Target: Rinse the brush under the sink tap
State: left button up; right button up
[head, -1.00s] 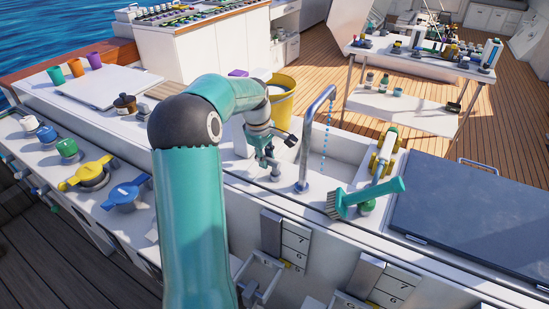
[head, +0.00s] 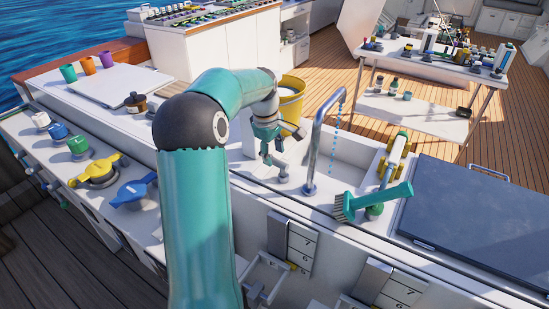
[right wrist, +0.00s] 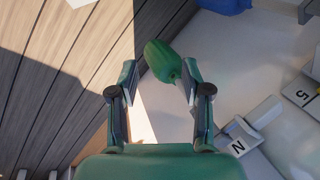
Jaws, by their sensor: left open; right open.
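The teal brush (head: 378,201) shows in the head view, its pale bristles at its left end and its handle slanting up right, at the sink's front edge. A green rounded thing (head: 375,211) is just below its handle. The curved grey tap (head: 314,150) stands left of the brush, with a dotted blue stream (head: 335,132) falling from its spout. My left gripper (head: 274,150) is open and empty, left of the tap. In the right wrist view my right gripper (right wrist: 157,105) is open, with a green rounded thing (right wrist: 160,60) beyond its fingertips; I cannot tell which object it is.
A yellow bucket (head: 291,103) stands behind my left gripper. A dark hatch panel (head: 470,212) lies on the right. Yellow (head: 98,170) and blue (head: 133,192) valve handles are on the left. Wooden deck (right wrist: 60,60) shows in the right wrist view.

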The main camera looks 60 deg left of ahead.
pick_arm(q)
notch_tip(320, 180, up, 9)
jog(key=s, duration=0.1)
jog(key=shift+s+d, duration=0.3)
jog(key=shift+d, duration=0.15)
jog(key=shift+f, duration=0.1)
